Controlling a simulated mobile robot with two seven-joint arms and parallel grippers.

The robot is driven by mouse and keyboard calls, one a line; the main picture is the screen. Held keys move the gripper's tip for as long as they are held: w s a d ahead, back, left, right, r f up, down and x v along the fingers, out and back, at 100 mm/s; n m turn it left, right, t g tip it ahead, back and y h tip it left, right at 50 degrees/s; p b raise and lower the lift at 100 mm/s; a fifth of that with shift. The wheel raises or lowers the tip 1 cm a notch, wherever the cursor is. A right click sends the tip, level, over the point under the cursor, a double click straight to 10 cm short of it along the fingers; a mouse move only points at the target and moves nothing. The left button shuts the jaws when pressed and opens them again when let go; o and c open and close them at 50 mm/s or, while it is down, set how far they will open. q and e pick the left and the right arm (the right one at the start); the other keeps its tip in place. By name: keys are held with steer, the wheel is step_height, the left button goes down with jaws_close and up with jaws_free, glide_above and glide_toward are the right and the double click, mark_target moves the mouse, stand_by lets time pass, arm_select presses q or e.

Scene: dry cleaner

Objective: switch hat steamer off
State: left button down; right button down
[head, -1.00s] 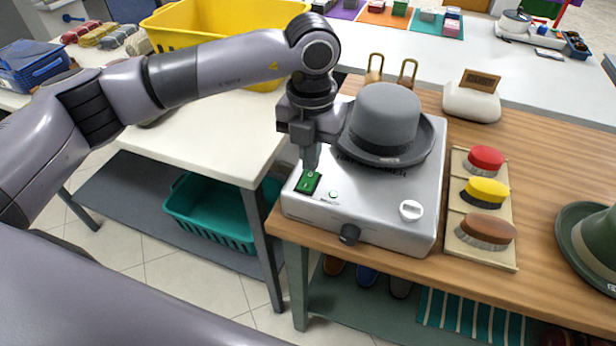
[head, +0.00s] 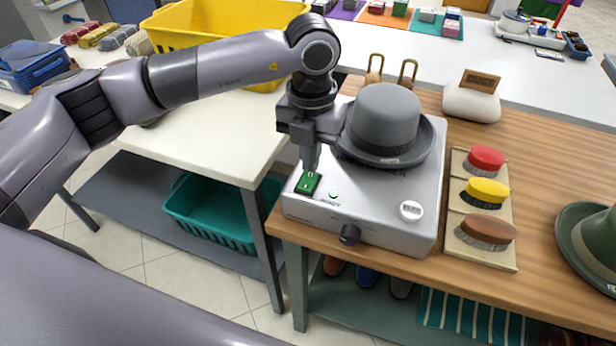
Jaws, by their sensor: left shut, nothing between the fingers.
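The hat steamer (head: 375,212) is a silver box on the wooden counter. A grey hat (head: 386,122) sits on its top. The green rocker switch (head: 308,184) is at the front left of the top face. A small round indicator light (head: 333,194) beside the switch looks pale, not green. My right gripper is out of view.
A tray of brushes (head: 463,222) stands right of the steamer, with a green hat (head: 592,238) beyond. Two wooden-handled items (head: 375,66) stand behind it. A yellow bin (head: 215,22) is on the white table (head: 215,150) at left.

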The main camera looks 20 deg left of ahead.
mark_target(310, 176)
arm_select(q)
steer(key=shift+f+b, duration=0.85)
steer(key=shift+f, duration=0.2)
stand_by(0.9)
steer(key=shift+r+p, duration=2.1)
steer(key=shift+r, duration=1.5)
steer(key=shift+s+f, duration=0.1)
steer(key=shift+s, duration=0.05)
